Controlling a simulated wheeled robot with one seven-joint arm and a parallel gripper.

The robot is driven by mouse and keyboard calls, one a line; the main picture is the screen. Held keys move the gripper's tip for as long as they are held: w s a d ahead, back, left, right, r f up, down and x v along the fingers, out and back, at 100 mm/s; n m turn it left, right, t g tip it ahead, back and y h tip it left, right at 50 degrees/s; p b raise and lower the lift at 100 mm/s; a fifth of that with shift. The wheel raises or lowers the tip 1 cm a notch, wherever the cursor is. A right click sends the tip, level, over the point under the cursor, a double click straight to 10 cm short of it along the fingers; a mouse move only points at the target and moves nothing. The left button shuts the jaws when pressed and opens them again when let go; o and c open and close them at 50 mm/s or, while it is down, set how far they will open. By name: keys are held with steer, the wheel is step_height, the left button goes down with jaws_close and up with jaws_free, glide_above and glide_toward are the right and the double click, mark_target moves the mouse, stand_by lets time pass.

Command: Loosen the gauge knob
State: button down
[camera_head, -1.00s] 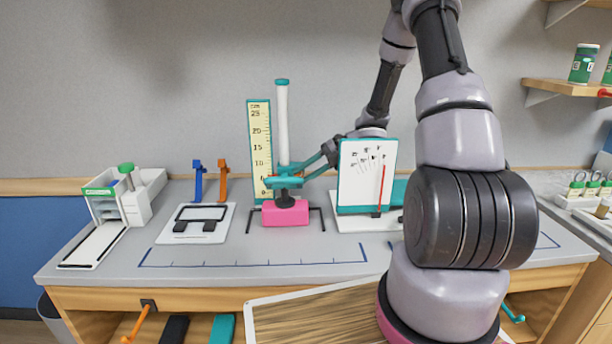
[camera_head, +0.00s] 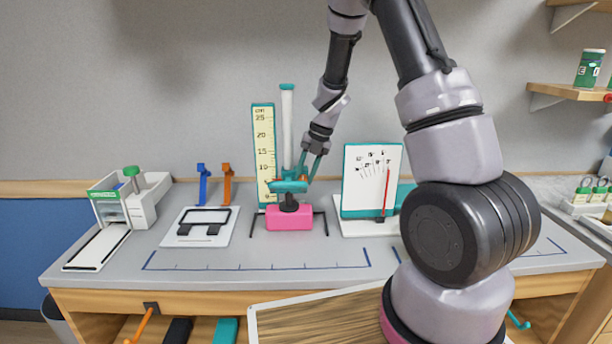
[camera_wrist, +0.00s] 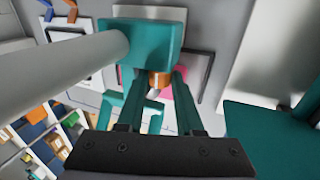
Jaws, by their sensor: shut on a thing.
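The gauge stands on the bench with a white upright post (camera_head: 287,130), a teal sliding block (camera_head: 288,187) low on it, and a tall cream ruler (camera_head: 264,140) behind. A small orange knob (camera_wrist: 159,79) shows beside the teal block in the wrist view; it is a small orange spot (camera_head: 305,178) in the head view. My gripper (camera_head: 307,174) reaches down from the upper right at the block's right side. In the wrist view its teal fingers (camera_wrist: 160,84) are shut on the knob, which is partly hidden. A pink block (camera_head: 289,217) sits below the slider.
A white dial panel with a red needle (camera_head: 372,180) stands close to the right of my gripper. A white plate with a black frame (camera_head: 200,226) and blue and orange hooks (camera_head: 227,182) are at the left. The bench front (camera_head: 255,258) is clear.

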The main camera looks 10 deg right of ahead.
stand_by(0.4)
steer(key=c, duration=0.6)
jaws_free()
steer(key=shift+o, duration=0.2)
steer(key=shift+a, duration=0.1)
